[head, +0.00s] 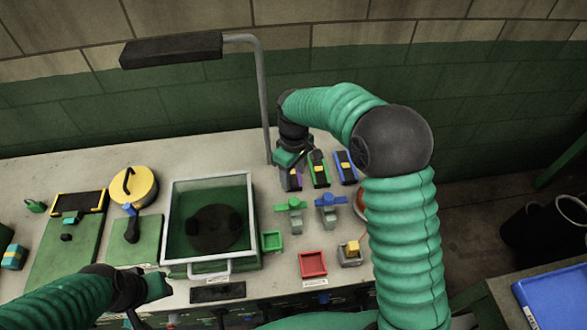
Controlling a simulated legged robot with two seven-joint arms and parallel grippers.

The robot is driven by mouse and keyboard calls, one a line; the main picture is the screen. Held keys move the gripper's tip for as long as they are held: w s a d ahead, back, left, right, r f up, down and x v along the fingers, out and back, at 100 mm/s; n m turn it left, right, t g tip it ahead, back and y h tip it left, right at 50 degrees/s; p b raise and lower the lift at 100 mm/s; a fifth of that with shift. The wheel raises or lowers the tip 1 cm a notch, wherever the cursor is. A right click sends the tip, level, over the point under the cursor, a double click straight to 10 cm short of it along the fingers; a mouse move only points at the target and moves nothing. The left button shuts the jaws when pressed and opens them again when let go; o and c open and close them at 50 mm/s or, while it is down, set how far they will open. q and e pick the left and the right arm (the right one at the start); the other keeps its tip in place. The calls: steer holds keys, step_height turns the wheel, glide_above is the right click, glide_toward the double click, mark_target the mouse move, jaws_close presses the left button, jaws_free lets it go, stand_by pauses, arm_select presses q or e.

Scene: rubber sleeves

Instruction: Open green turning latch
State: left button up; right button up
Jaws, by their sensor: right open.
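A green T-shaped handle (291,204) sits on a grey post on the bench, beside a blue one (328,200). Behind them is a row of small dark units, including one with a green base (318,170) and one with a blue base (345,167). I cannot tell which green piece is the turning latch. My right gripper (290,172) is open and points down at the left end of that row, partly covering a purple-edged unit (296,183). It is behind the green T-handle and apart from it. My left gripper (160,286) is at the front left; its fingers are unclear.
A clear-lidded box (175,230) stands left of the T-handles. A green tray (272,241), a red tray (313,264) and a grey block with a yellow top (351,251) lie in front. A lamp post (265,110) rises behind. My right arm hides the bench's right side.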

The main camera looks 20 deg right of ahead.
steer(key=shift+w+r, duration=0.1)
steer(key=shift+r, duration=1.9)
